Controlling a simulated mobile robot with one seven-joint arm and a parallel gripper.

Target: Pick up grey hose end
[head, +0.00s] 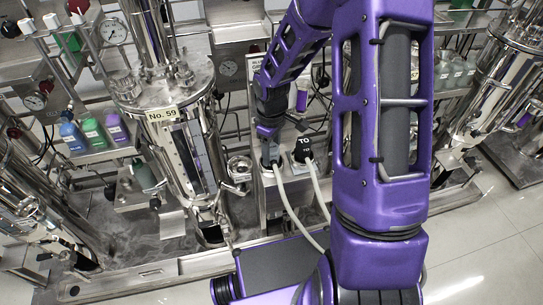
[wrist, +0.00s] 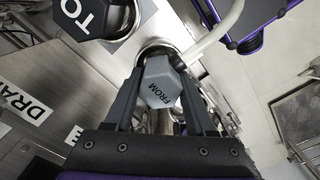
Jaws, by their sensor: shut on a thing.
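The grey hose end (wrist: 160,88) is a hexagonal cap marked FROM, with a pale hose (wrist: 218,38) leading off it. My gripper (wrist: 163,74) has a finger on each side of the cap and is shut on it. In the wrist view the cap lies over a round metal ring (wrist: 152,47); I cannot tell whether it is still seated there. In the head view my gripper (head: 268,136) points down at the steel box top, largely hiding the grey hose end.
A black hose end (head: 303,151) marked TO stands close to the right, its hose running down beside the other. A steel vessel (head: 185,150) labelled No. 59 stands to the left, with bottles (head: 92,134) beyond. Bare floor (head: 480,230) lies at lower right.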

